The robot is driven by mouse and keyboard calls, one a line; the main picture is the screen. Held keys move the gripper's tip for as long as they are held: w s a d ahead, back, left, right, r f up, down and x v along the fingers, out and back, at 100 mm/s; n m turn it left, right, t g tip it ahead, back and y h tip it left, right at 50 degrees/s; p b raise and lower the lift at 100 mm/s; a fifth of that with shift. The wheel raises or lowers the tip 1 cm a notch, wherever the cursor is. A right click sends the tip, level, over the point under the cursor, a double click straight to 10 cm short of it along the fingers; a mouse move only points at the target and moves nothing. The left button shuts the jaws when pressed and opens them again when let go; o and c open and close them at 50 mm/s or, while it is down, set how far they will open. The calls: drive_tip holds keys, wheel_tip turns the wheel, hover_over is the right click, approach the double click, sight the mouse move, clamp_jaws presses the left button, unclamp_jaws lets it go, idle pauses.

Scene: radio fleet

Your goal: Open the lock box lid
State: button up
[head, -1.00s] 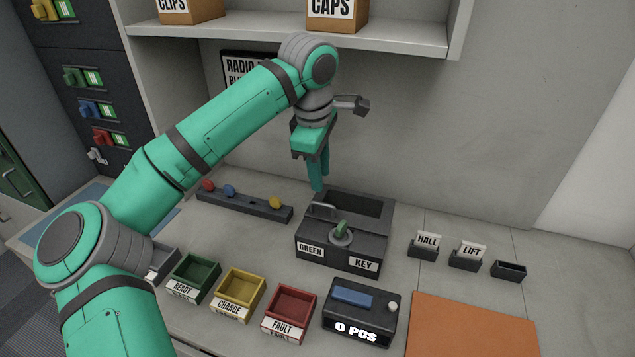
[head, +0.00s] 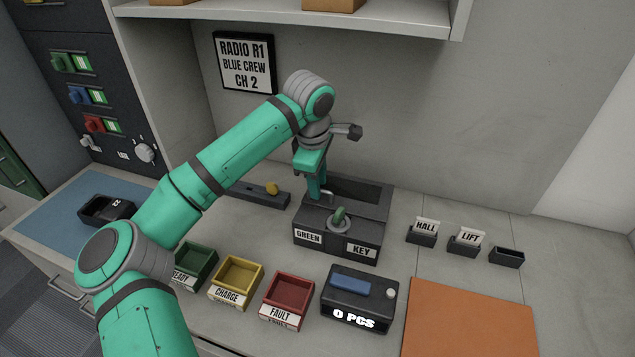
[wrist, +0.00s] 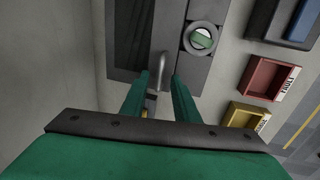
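The lock box (head: 337,240) is a dark grey case with GREEN and KEY labels on its front; it also shows in the wrist view (wrist: 197,75). A green key (head: 339,215) sits in the round lock on its top, and it shows in the wrist view (wrist: 202,38). A grey handle (wrist: 159,70) stands on the box top beside the lock. My gripper (head: 317,190) points down at the handle. In the wrist view my gripper (wrist: 158,88) is open, with a finger on each side of the handle's near end. I cannot tell if the fingers touch it. A darker rectangle (wrist: 130,40) lies behind the handle; whether it is lid or recess is unclear.
Green (head: 195,264), yellow (head: 236,280) and red (head: 287,300) trays and a counter reading 0 PCS (head: 358,298) stand in front of the box. Small tag holders (head: 468,243) stand to the right. A shelf (head: 300,18) hangs above; an orange mat (head: 468,318) is bare.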

drive_tip(key=shift+f, duration=0.15)
clamp_jaws()
drive_tip(key=shift+w, duration=0.1)
drive_tip(key=shift+w+d+r, duration=0.1)
drive_tip(key=shift+w+r, duration=0.4)
drive_tip(key=shift+r, duration=0.35)
drive_tip(key=shift+w+d+r, duration=0.1)
drive_tip(key=shift+w+r, duration=0.35)
drive_tip(key=shift+r, duration=0.35)
drive_tip(key=shift+w+d+r, duration=0.35)
drive_tip(key=shift+w+r, duration=0.2)
drive_tip(key=shift+w, duration=0.2)
drive_tip(key=shift+w+d+r, duration=0.35)
drive_tip(key=shift+w+r, duration=0.2)
drive_tip(key=shift+w, duration=0.15)
drive_tip(key=shift+w+a, duration=0.2)
drive_tip(key=shift+a, duration=0.05)
